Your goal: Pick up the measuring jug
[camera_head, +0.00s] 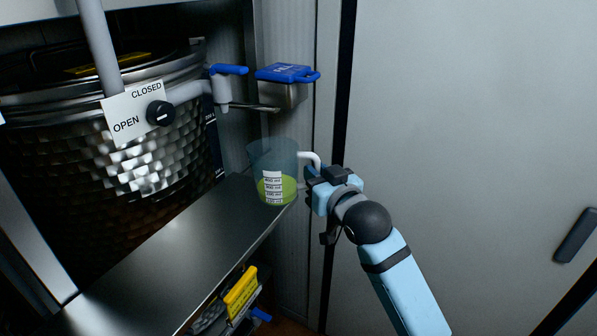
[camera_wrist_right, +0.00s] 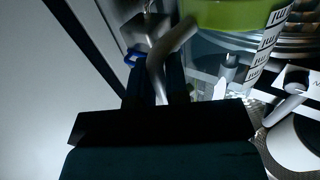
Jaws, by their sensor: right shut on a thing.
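The measuring jug (camera_head: 272,165) is a clear, bluish vessel with green liquid in its lower part and a white scale label on its side. It appears upright at the right end of the metal shelf; I cannot tell whether its base touches the shelf. Its pale handle (camera_head: 312,160) points right, toward my right gripper (camera_head: 318,180), which is shut on the handle. In the right wrist view the handle (camera_wrist_right: 158,72) runs between the dark fingers, and the jug's green bottom (camera_wrist_right: 235,14) shows at the top. My left gripper is not in view.
A large metal vat (camera_head: 110,150) with a black OPEN/CLOSED knob (camera_head: 160,113) stands at the left. A blue-handled tap (camera_head: 228,72) and a blue-lidded metal box (camera_head: 285,85) are behind the jug. The metal shelf (camera_head: 170,262) is bare. A yellow sign (camera_head: 240,292) is below it. A pale door (camera_head: 470,130) fills the right.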

